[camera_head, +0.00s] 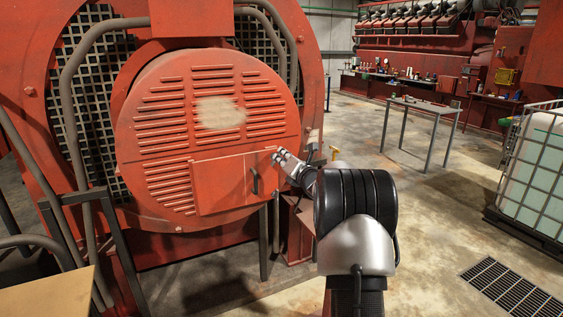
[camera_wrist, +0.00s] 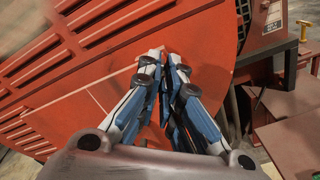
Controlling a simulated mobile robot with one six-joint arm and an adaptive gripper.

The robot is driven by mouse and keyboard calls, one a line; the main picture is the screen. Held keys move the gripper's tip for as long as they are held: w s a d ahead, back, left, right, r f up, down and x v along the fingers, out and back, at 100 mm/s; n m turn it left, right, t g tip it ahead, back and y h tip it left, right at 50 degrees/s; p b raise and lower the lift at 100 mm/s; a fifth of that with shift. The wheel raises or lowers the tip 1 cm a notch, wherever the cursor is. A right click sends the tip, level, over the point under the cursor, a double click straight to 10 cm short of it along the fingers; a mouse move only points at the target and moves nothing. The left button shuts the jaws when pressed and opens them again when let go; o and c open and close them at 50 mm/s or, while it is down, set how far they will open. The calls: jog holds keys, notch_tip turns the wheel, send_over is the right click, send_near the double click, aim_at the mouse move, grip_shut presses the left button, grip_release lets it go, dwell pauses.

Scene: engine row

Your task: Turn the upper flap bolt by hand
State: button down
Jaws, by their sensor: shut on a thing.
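The flap (camera_head: 220,186) is a rectangular panel low on the round red louvred cover (camera_head: 210,120), with a dark handle (camera_head: 255,181) near its right side. My gripper (camera_head: 277,155) is at the flap's upper right corner, against the cover. In the wrist view my gripper (camera_wrist: 166,58) has its blue-padded fingers drawn together, with the tips at the red cover (camera_wrist: 85,60). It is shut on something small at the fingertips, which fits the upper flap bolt. The fingers hide the bolt in both views.
Grey pipes (camera_head: 68,100) curve around the cover. A grey table (camera_head: 425,105) stands at the back right, and a caged white tank (camera_head: 535,170) at the far right. The floor (camera_head: 440,215) between is clear, with a drain grate (camera_head: 512,290). A yellow-topped surface (camera_head: 50,297) is at lower left.

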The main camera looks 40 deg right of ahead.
jog(key=m, duration=0.3)
jog(key=shift+d+f+m, duration=0.2)
jog(key=shift+f+m, duration=0.1)
jog(key=shift+m, duration=0.1)
jog(key=f+m+p, duration=0.1)
jog(key=m+p, duration=0.1)
jog(key=m, duration=0.6)
jog(key=a+f+m+p, duration=0.1)
jog(key=m+p, duration=0.1)
jog(key=m, duration=0.6)
jog(key=f+m+p, duration=0.1)
jog(key=m+p, duration=0.1)
jog(key=m, duration=0.6)
jog(key=shift+a+m+p, duration=0.2)
jog(key=shift+m+p, duration=0.1)
jog(key=shift+p, duration=0.1)
jog(key=c, duration=1.9)
grip_release()
jog(key=shift+o, duration=0.6)
jog(key=shift+w+r, duration=0.1)
